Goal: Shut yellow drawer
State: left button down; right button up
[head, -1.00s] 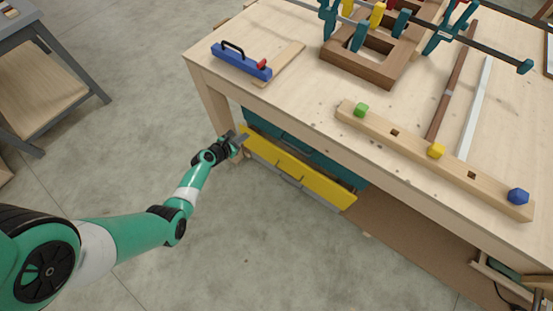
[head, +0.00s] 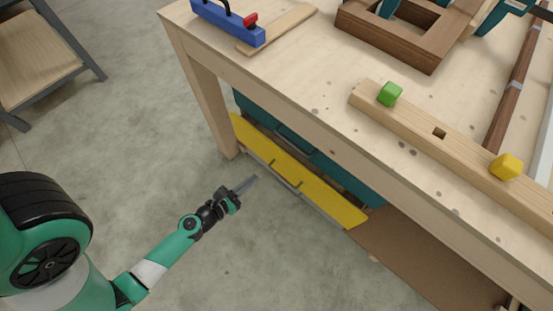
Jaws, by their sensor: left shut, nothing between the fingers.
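The yellow drawer (head: 290,168) is under the workbench, below a teal drawer unit (head: 325,165). Its long yellow front runs from upper left to lower right and stands out a little from the teal fronts above. Two dark handle marks show on it. My left gripper (head: 251,181) is shut and empty. It is in front of the drawer's left half in the picture, apart from the drawer front by a small gap. My right gripper is not in view.
The wooden workbench (head: 310,85) stands over the drawers, with a leg (head: 212,105) at their left end. A blue plane (head: 228,20), a beam with green and yellow pegs (head: 450,140) and a dark wooden frame (head: 400,35) lie on top. The concrete floor around my left arm is clear.

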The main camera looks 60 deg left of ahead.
aim_at(282, 155)
pick_arm(q)
jog(key=x, duration=0.8)
jog(key=r+x, duration=0.1)
jog(key=x, duration=0.3)
jog(key=shift+w+a+p, duration=0.1)
jog(key=shift+w+p, duration=0.15)
jog(key=shift+p, duration=0.05)
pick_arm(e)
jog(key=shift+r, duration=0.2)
pick_arm(q)
jog(key=shift+a, duration=0.1)
